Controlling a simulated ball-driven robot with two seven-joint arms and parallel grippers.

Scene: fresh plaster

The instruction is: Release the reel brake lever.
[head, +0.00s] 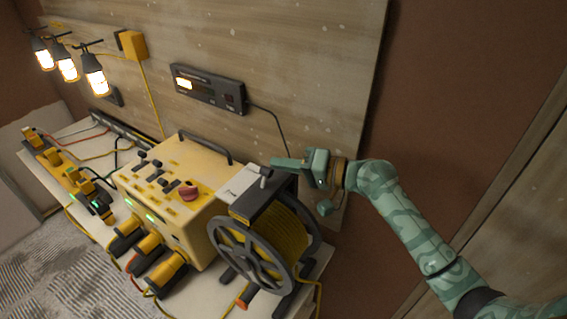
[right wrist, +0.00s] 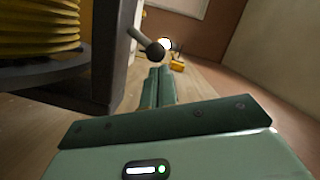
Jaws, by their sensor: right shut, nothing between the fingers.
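The cable reel (head: 232,256), with yellow cable wound on it, stands at the right end of the bench. On top is a grey plate with dark end marks, and a short light lever (head: 265,178) stands up there. My right gripper (head: 275,162) is just behind and above that lever, its fingers pointing left. In the right wrist view the brake lever (right wrist: 153,49) is a short rod with a round knob sticking out beside the dark reel frame. My shut, empty fingers (right wrist: 158,82) are just below the knob; I cannot tell if they touch it. My left gripper is not in view.
A yellow power box (head: 168,190) with a dark handle, switches and a red knob stands left of the reel. Yellow plugs and cables crowd the bench's front. A wall-mounted display unit (head: 208,89) hangs above. Open space lies right of the reel.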

